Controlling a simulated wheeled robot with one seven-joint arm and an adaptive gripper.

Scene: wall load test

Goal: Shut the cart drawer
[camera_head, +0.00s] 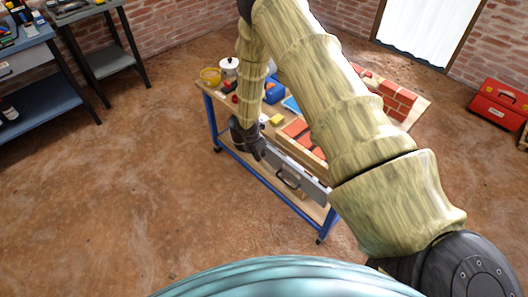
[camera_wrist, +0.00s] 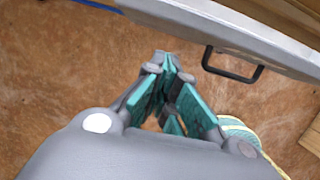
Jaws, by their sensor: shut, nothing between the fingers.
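The cart (camera_head: 262,181) has a wooden top and a blue metal frame. Its grey drawer front (camera_head: 306,184) has a dark handle (camera_head: 290,181) and faces the near side. In the wrist view, the drawer front (camera_wrist: 215,30) crosses the upper right, with the black handle (camera_wrist: 235,66) below it. How far the drawer stands out is hard to tell, as my arm hides part of the cart. My gripper (camera_head: 258,155) is at the left end of the drawer front. In the wrist view its fingertips (camera_wrist: 166,62) are together and empty, left of the handle and apart from it.
Red bricks (camera_head: 399,98), a yellow block (camera_head: 276,119), a white pot (camera_head: 229,66) and a yellow bowl (camera_head: 210,75) stand on the cart top. A blue workbench (camera_head: 35,52) is at the left and a red toolbox (camera_head: 500,103) at the right. The floor left of the cart is clear.

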